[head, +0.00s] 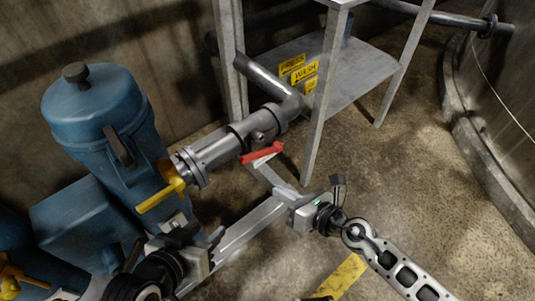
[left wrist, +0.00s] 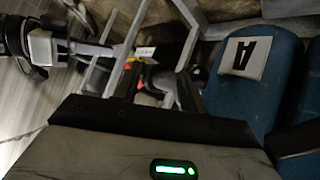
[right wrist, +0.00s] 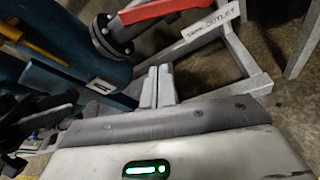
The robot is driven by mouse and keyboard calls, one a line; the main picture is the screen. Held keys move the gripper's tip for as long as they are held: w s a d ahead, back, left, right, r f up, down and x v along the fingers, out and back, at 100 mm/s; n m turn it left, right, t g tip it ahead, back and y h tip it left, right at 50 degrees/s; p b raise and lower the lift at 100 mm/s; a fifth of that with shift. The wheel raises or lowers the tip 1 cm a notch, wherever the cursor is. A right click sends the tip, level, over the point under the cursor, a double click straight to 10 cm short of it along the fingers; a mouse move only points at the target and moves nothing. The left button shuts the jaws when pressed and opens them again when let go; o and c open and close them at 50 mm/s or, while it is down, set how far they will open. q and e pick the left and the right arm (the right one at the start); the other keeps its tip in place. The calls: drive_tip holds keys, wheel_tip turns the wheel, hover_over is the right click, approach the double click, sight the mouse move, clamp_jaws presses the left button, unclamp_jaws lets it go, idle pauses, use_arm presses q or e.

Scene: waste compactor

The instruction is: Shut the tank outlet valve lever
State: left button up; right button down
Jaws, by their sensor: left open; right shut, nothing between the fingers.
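The red tank outlet valve lever (head: 262,152) sits on the grey horizontal pipe in the head view, slanting slightly up to the right. In the right wrist view the red lever (right wrist: 158,10) crosses the top, partly cut off, with a white "TANK OUTLET" tag (right wrist: 215,22) beside it. My right gripper (head: 282,191) is shut and empty, below and slightly right of the lever, apart from it. Its closed fingers (right wrist: 157,86) show in the right wrist view. My left gripper (head: 204,235) is open and empty, lower left of the lever.
A yellow lever (head: 161,196) is on the pipe near the blue tank (head: 97,120). A grey metal stand (head: 325,85) with yellow signs (head: 298,70) rises behind the pipe. A low metal frame (head: 245,230) runs between my grippers. The concrete floor (head: 430,150) at right is open.

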drive_tip(key=b+x, duration=0.3)
drive_tip(key=x, duration=0.6)
use_arm(q)
drive_tip(key=p, duration=0.2)
drive_tip(key=shift+s+d+f+p, duration=0.1)
drive_tip(key=shift+s+f+p, duration=0.1)
drive_tip(key=shift+f+p, duration=0.15)
use_arm(e)
drive_tip(key=r, duration=0.3)
drive_tip(key=shift+w+d+r, duration=0.35)
use_arm(q)
drive_tip(key=shift+s+f, duration=0.15)
drive_tip(key=shift+s, duration=0.05)
